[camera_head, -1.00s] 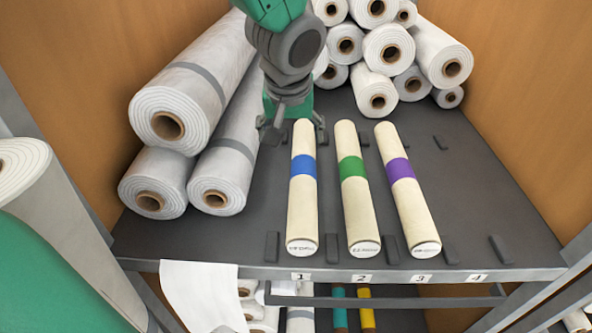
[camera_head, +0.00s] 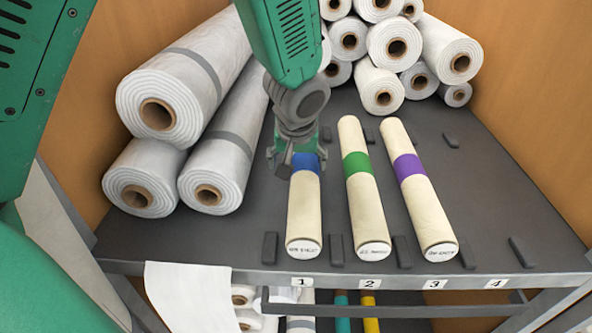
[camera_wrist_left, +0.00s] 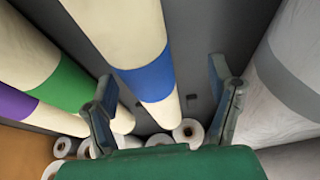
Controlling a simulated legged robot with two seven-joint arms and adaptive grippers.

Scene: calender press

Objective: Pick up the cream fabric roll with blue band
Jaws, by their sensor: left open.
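The cream fabric roll with blue band (camera_head: 304,215) lies lengthwise on the grey shelf at position 1, its label end toward the front. My left gripper (camera_head: 296,170) is over its far part, at the blue band, and hides the far end. In the left wrist view the same roll (camera_wrist_left: 150,85) runs between the two open fingers (camera_wrist_left: 165,95), with the blue band level with the fingertips. I cannot tell whether the fingers touch the roll. My right gripper is not in view.
A green-banded roll (camera_head: 366,215) and a purple-banded roll (camera_head: 425,205) lie to the right. Large white rolls (camera_head: 205,165) are stacked at the left, more white rolls (camera_head: 395,50) at the back. Small dark stops (camera_head: 336,250) stand between the positions.

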